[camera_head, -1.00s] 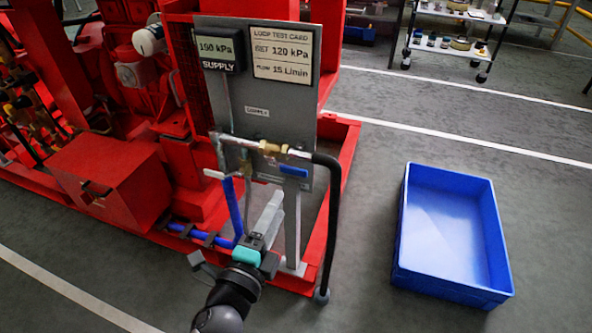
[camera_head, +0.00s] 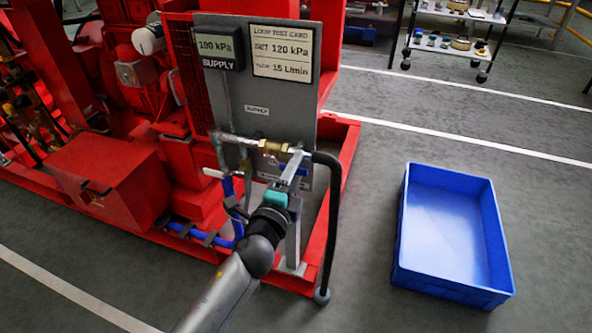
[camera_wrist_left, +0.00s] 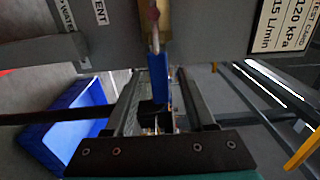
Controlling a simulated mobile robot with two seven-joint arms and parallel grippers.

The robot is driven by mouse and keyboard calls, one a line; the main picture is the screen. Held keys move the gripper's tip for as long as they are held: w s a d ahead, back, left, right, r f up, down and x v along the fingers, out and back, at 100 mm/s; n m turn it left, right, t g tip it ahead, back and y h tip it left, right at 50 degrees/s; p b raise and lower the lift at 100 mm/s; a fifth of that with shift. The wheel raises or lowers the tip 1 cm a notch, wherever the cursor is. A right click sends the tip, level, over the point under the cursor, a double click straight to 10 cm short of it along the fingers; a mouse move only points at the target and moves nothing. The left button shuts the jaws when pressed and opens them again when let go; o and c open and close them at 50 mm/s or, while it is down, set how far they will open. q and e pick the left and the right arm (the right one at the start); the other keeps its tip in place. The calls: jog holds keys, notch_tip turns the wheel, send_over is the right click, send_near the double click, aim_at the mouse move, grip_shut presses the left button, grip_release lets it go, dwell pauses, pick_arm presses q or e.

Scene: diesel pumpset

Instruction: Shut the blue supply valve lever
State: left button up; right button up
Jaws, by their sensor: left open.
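The blue lever (camera_head: 308,171) is mostly hidden behind my left gripper (camera_head: 293,165) in the head view. It belongs to the brass valve (camera_head: 272,147) in the pipe across the grey panel. In the left wrist view the blue lever (camera_wrist_left: 160,78) extends from the brass fitting (camera_wrist_left: 152,18) into the space between my open left fingers (camera_wrist_left: 160,90). A gap shows on both sides of the lever, so the fingers do not look closed on it. My right gripper is not in view.
The grey panel (camera_head: 285,95) carries a supply gauge (camera_head: 217,47) and a test card (camera_head: 283,52). A black hose (camera_head: 332,225) hangs right of the valve. A white-tipped lever (camera_head: 212,173) is to its left. A blue crate (camera_head: 405,235) stands on the floor at right.

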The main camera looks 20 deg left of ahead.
pick_arm(q)
grip_shut()
dwell(0.5)
dwell(1.0)
